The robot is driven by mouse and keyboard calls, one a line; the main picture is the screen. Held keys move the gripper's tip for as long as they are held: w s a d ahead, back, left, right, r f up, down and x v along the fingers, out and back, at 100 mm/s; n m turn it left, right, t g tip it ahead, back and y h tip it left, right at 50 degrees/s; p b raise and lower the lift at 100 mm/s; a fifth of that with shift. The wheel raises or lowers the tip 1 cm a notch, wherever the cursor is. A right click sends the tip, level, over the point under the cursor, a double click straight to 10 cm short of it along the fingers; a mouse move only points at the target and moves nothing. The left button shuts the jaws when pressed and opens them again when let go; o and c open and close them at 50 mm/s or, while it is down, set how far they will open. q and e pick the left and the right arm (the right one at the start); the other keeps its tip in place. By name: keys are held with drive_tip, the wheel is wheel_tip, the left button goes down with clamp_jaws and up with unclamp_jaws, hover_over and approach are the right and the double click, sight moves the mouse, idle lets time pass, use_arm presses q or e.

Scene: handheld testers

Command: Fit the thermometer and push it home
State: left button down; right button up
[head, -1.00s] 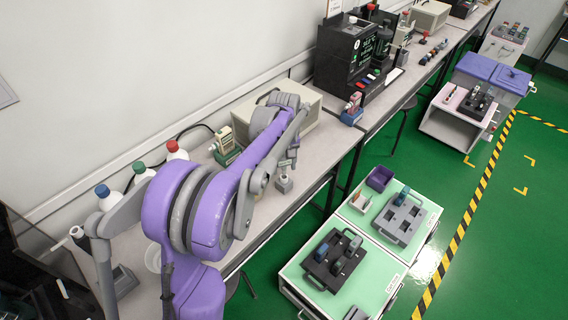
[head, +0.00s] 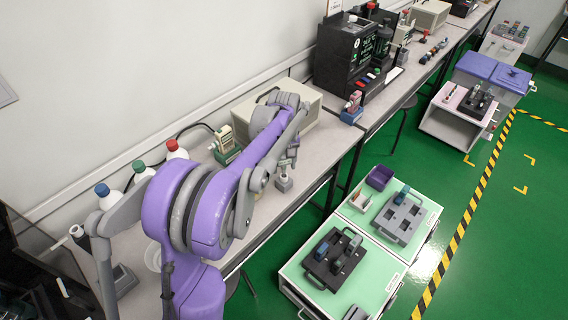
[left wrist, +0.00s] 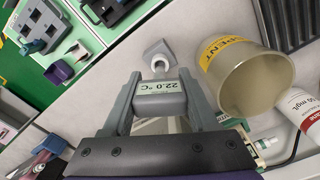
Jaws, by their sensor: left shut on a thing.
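My left gripper (left wrist: 160,98) is shut on the grey thermometer (left wrist: 173,104), with one finger on each side of it. Its display reads 22.0 °C. A small grey block (left wrist: 157,52) with a pale round part lies just beyond the thermometer's far end in the left wrist view. I cannot tell whether the two touch. In the head view the left gripper (head: 287,164) is over the grey block (head: 284,184) near the bench's front edge; the thermometer is too small there to make out. My right gripper is not in view.
A beige cup labelled SPENT (left wrist: 250,85) stands close to the right finger in the left wrist view. A green-based tester (head: 225,145) stands on the bench, left of the gripper. Low cabinets (head: 385,250) with trays stand off the bench's front.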

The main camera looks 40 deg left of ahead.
sight(284, 155)
use_arm(q)
drive_tip(key=shift+f+b, duration=1.05)
drive_tip(key=shift+f, duration=0.65)
drive_tip(key=shift+c, duration=0.5)
unclamp_jaws()
drive_tip(key=shift+r, duration=0.1)
wheel_tip(284, 155, up, 11)
drive_tip(key=shift+f+p, duration=0.15)
drive_tip(key=shift+p, duration=0.4)
